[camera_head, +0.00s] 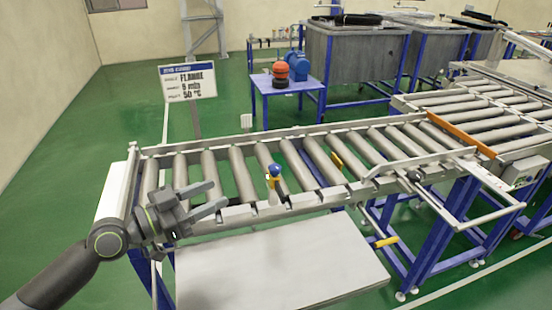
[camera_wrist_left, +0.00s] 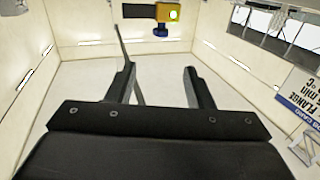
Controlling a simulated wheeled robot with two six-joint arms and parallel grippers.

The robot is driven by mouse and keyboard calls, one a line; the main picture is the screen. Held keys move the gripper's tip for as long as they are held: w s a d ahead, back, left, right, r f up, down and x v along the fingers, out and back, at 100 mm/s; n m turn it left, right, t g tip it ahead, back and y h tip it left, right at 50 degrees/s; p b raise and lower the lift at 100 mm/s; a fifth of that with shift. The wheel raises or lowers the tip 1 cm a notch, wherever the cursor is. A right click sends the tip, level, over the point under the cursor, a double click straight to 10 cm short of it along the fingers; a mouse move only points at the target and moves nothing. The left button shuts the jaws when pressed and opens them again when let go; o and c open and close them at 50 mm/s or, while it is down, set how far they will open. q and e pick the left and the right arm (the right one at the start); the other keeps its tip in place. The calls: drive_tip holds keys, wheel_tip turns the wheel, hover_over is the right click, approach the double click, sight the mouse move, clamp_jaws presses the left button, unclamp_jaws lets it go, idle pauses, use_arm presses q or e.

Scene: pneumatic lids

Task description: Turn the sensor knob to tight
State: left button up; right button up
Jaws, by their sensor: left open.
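The sensor is a small yellow body with a blue part (camera_head: 274,171), standing at the near rail of the roller conveyor. In the left wrist view the yellow sensor body (camera_wrist_left: 174,15) shows at the top edge with a lit green spot, and a blue knob (camera_wrist_left: 160,31) sits below it. My left gripper (camera_head: 219,194) is open and empty, to the left of the sensor, with its fingers pointing toward it. In the left wrist view the spread fingers (camera_wrist_left: 160,70) are apart from the knob. Any tight marking is too small to see. My right gripper is not in view.
The roller conveyor (camera_head: 208,167) runs behind and below the gripper. A pale flat panel (camera_head: 280,265) lies in front of it. A sign (camera_head: 188,82) stands behind. A blue table (camera_head: 288,88) holds orange and blue items. A black-ended lever (camera_head: 413,175) is at right.

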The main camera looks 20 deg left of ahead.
sight(275, 166)
use_arm(q)
drive_tip(key=p+x, duration=0.5)
drive_tip(key=x, duration=1)
drive_tip(key=shift+w+d, duration=0.2)
drive_tip(key=shift+w+d+p, duration=0.3)
drive_tip(key=shift+w+d, duration=0.1)
drive_tip(key=shift+w, duration=0.15)
drive_tip(key=shift+c, duration=0.2)
